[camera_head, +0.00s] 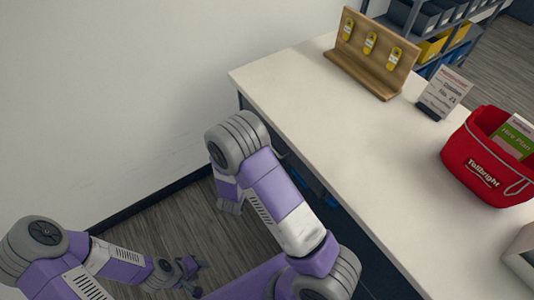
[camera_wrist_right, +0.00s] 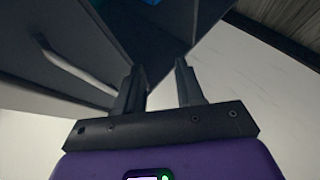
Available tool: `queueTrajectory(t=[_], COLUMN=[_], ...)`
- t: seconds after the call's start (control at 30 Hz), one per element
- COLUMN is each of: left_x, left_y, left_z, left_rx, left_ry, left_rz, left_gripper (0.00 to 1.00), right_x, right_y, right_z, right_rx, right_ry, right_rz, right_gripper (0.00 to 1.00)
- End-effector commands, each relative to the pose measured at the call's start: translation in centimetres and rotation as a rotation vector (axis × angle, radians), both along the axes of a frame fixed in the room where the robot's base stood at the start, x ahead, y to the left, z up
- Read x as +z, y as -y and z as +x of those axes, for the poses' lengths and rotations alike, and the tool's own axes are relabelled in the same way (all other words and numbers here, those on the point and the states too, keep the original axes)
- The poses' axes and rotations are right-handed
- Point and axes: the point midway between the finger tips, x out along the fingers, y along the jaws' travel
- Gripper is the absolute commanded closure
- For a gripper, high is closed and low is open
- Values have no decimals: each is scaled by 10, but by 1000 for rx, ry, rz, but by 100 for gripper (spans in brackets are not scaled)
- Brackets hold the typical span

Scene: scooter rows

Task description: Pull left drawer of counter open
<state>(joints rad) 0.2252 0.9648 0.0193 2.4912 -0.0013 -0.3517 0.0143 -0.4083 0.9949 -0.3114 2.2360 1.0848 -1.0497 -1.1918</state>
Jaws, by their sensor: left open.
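The white-topped counter (camera_head: 335,130) runs diagonally through the head view, its dark front partly hidden by my right arm. In the right wrist view, a silver bar handle (camera_wrist_right: 75,65) crosses a dark panel (camera_wrist_right: 45,80) at the left; its lower end is close to one finger. My right gripper (camera_wrist_right: 158,85) has its two fingers apart, with no object visible between them; I cannot tell whether it touches the handle. In the head view the right fingertips are hidden. My left gripper (camera_head: 193,271) is open and empty, low over the floor, away from the counter.
On the counter stand a wooden board with yellow tags (camera_head: 370,50), a small sign card (camera_head: 443,93) and a red bag (camera_head: 485,160). A shelf rack (camera_head: 440,35) stands behind. A white wall (camera_head: 100,90) borders the left; wood floor (camera_head: 170,215) lies between wall and counter.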

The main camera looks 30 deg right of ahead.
Motion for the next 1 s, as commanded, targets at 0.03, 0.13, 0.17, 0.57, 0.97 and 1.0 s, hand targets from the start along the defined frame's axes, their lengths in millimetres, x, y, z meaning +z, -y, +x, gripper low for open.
queueTrajectory(t=[0.03, 0.13, 0.17, 0.57, 0.97, 1.0], left_x=[-14, -24, -27, -41, -55, -55], left_y=[0, 0, 0, 0, 0, 0], left_z=[0, 0, 0, 1, 1, 1], left_rx=[0, -1, -1, -1, -1, -1], left_ry=[1, 1, 1, 1, 1, 1], left_rz=[0, 0, 0, -1, 0, 0], left_gripper=[57, 57, 57, 57, 57, 57], right_x=[9, 36, 43, 65, 56, 56], right_y=[1, 6, 6, 30, 72, 73], right_z=[7, 9, 8, 11, 33, 34], right_rx=[-4, -43, -56, -129, -123, -123], right_ry=[13, 3, -3, -52, -50, -50], right_rz=[-114, -308, -352, -517, -515, -515], right_gripper=[62, 62, 62, 62, 62, 62])
